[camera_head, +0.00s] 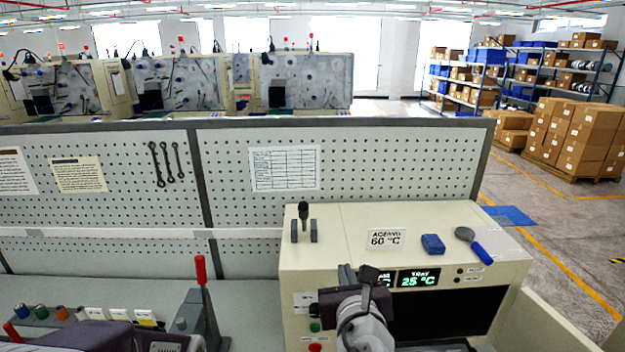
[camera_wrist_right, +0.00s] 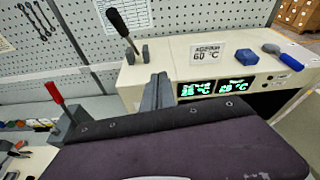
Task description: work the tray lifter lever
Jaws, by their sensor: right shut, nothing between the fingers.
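A lever with a black knob (camera_head: 303,212) stands upright between two grey blocks on top of the cream oven box (camera_head: 345,228). In the right wrist view the black-handled lever (camera_wrist_right: 122,28) leans left. A second lever, with a red handle (camera_head: 201,270), rises from a dark grey bracket on the bench; it also shows in the right wrist view (camera_wrist_right: 55,94). I cannot tell which is the tray lifter lever. My right gripper (camera_head: 347,275) is shut and empty before the oven's front, apart from both levers; its fingers show in the wrist view (camera_wrist_right: 157,90). My left arm shows at lower left; its fingers are not clear.
A blue block (camera_head: 433,244) and a blue-handled round tool (camera_head: 474,244) lie on the oven top, beside a 60 °C sign (camera_head: 386,239). Green displays (camera_head: 419,278) are on its front. A pegboard (camera_head: 350,165) stands behind. Several coloured spools (camera_head: 42,312) sit on the left bench.

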